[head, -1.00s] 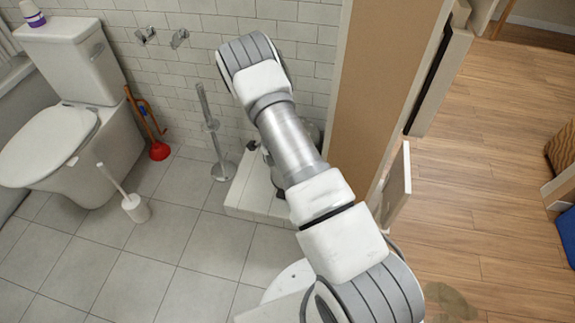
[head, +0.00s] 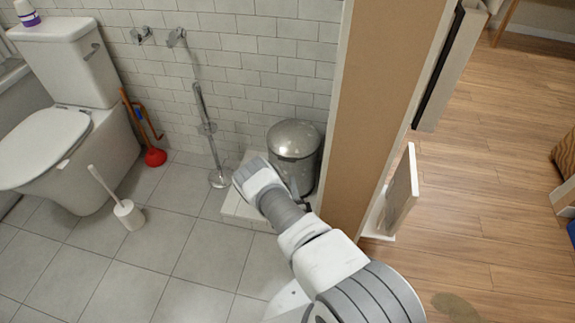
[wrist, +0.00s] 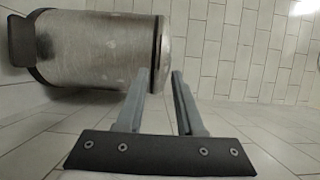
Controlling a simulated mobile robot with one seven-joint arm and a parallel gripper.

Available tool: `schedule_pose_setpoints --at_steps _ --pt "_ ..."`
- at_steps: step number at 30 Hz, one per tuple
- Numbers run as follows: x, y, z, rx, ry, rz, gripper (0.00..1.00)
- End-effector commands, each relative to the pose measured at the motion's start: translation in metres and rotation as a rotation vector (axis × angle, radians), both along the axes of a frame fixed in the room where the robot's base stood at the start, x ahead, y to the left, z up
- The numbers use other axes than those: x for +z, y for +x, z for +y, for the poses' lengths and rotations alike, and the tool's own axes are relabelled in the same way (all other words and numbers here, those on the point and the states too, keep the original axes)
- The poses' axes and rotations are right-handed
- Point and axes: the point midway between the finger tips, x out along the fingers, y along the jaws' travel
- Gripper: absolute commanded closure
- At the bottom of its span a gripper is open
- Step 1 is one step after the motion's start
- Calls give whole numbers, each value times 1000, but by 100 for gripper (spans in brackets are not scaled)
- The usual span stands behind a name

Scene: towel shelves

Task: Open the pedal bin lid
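The pedal bin (head: 293,151) is a silver metal cylinder with a domed lid (head: 294,136), standing in the corner by the partition. The lid looks shut. In the wrist view the bin (wrist: 98,48) appears lying sideways because the camera is turned, with its black pedal end (wrist: 20,42) at left and the lid edge (wrist: 160,50) at right. My gripper (wrist: 158,82) is open, with nothing visible between its two grey fingers. Its fingertips are close to the lid rim; I cannot tell whether they touch. In the head view my arm hides the bin's lower front and most of the gripper.
A brown partition edge (head: 375,120) stands right beside the bin. A metal stand (head: 207,130) is to the bin's left. A toilet (head: 75,140), red plunger (head: 155,157) and white toilet brush (head: 128,213) are farther left. The tiled floor between is clear.

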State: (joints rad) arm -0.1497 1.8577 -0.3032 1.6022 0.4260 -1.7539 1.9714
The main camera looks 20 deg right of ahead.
Motion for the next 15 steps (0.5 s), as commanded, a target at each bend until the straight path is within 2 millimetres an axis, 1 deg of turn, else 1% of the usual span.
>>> schedule_pose_setpoints --at_steps 9,15 --pt "-3 62 -11 2 -1 -3 64" --pt "-2 93 -17 1 0 -2 64"
